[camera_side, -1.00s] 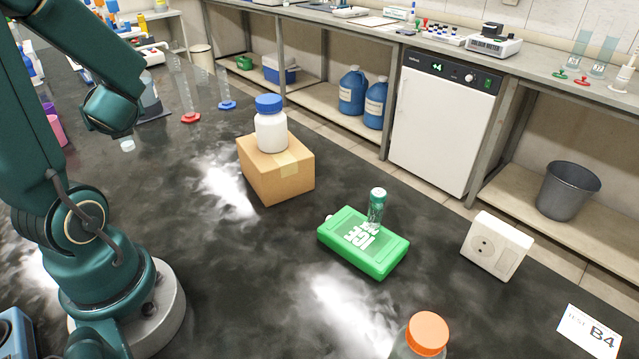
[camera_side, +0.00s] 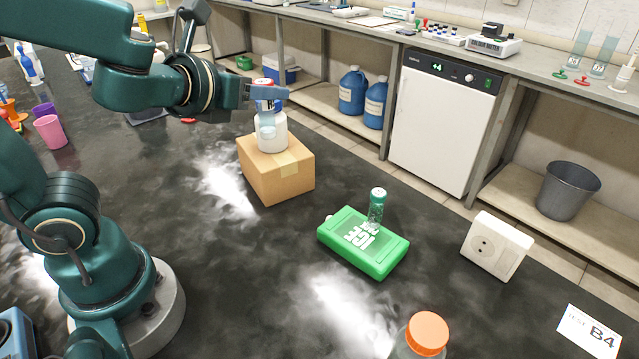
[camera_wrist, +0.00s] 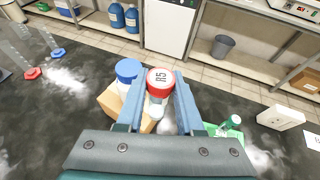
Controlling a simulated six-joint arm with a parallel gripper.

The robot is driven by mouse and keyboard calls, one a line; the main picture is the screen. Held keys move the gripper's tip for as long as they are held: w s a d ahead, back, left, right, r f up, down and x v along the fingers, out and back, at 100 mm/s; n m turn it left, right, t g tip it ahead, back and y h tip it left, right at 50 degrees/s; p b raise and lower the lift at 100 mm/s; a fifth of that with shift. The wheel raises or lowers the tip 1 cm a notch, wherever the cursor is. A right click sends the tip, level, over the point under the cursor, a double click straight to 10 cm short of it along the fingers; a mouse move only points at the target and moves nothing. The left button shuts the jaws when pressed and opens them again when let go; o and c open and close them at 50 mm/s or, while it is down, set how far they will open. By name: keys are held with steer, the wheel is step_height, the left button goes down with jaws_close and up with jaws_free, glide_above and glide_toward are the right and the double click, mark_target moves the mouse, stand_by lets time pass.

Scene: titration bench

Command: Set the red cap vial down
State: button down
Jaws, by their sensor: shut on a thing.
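The red cap vial (camera_side: 263,82) is held upright in my gripper (camera_side: 268,93). In the side view it overlaps the white bottle (camera_side: 272,139), hiding most of that bottle's blue cap. In the wrist view the vial's red cap (camera_wrist: 160,78), marked R5, sits between the two blue-grey fingers of my gripper (camera_wrist: 157,93). There the blue-capped bottle (camera_wrist: 128,71) is just left of the left finger. The vial is in the air; whether it touches the bottle I cannot tell.
The white bottle stands on a cardboard box (camera_side: 268,184). A green ice pack (camera_side: 362,246) with a green-capped vial (camera_side: 376,207) lies to the right. A white socket box (camera_side: 496,246), an orange-capped bottle (camera_side: 427,334) and a B4 card (camera_side: 590,333) are further right. Dark bench between them is clear.

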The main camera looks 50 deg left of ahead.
steer(key=shift+w+a+f+n+g+y, duration=0.15)
steer(key=shift+w+a+n+g+y, duration=0.2)
steer(key=shift+n+y, duration=0.35)
steer(key=s+a+f+n+g+y, duration=0.5)
steer(key=s+f+n+g+y, duration=0.4)
steer(key=n+g, duration=0.7)
steer(key=s+d+f+n+g+h, duration=0.1)
steer(key=s+d+n+g+h, duration=0.75)
steer(key=n+h, duration=0.2)
steer(key=w+d+r+n+t+h, duration=0.3)
steer(key=w+d+n+t+h, duration=0.15)
steer(key=n+h, duration=0.4)
steer(key=w+d+r+n+t+h, duration=0.25)
steer(key=w+d+n+h, duration=0.3)
steer(key=n+h, duration=0.3)
steer(key=shift+n+t, duration=0.3)
steer(key=shift+n, duration=0.15)
steer(key=shift+s+d+f, duration=0.65)
steer(key=shift+d+f, duration=1.2)
steer(key=shift+d, duration=0.1)
steer(key=shift+s+d+f, duration=0.65)
steer(key=shift+d+f, duration=1.2)
steer(key=shift+d, duration=0.1)
steer(key=shift+s+d+f, duration=0.65)
steer(key=shift+d+f, duration=1.2)
steer(key=shift+d, duration=0.1)
